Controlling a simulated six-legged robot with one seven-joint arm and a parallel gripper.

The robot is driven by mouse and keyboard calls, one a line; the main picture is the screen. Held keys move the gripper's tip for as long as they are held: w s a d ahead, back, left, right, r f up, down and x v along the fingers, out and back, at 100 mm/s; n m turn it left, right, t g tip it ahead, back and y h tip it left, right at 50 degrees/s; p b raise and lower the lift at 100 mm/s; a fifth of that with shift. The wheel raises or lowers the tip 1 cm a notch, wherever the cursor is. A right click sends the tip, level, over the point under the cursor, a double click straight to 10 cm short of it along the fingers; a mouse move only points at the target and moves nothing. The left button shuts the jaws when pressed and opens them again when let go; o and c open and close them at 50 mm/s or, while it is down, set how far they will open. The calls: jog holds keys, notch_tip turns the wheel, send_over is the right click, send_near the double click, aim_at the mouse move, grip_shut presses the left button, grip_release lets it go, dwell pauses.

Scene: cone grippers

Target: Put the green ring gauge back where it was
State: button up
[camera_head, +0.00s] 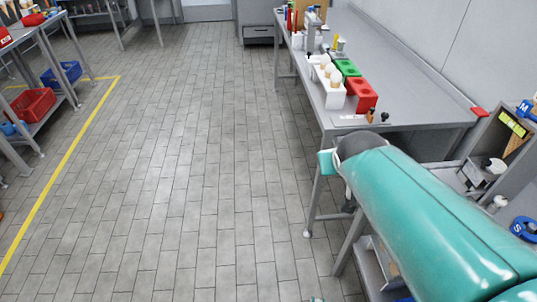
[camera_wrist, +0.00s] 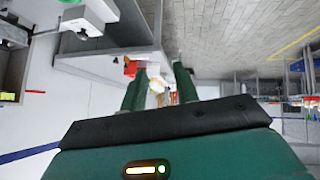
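I cannot make out a green ring gauge in either view. In the head view, a blue ring marked M (camera_head: 525,109) and a blue ring marked S (camera_head: 524,228) are at the grey rack (camera_head: 487,140) on the right edge. My gripper (camera_wrist: 160,84) shows in the wrist view with its two dark green fingers apart. No held object is visible between them; the white and tan things in the gap look like background on the bench. My teal arm hides the gripper and part of the rack area in the head view.
A grey workbench (camera_head: 400,85) carries a white holder with cones (camera_head: 329,92), a red block (camera_head: 362,92) and a green block (camera_head: 347,69). Left, a shelf holds a red bin (camera_head: 31,104) and blue bin (camera_head: 62,73). The tiled floor (camera_head: 170,170) between is clear.

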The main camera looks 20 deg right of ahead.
jog(key=s+a+n+g+y, duration=0.1)
jog(key=s+a+y, duration=0.1)
jog(key=a, duration=0.5)
jog(key=s+a+r+n+g+y, duration=0.1)
jog(key=s+a+y, duration=0.1)
jog(key=s+a, duration=0.3)
jog(key=a, duration=0.3)
jog(key=shift+r, duration=0.3)
jog(key=shift+a, duration=0.1)
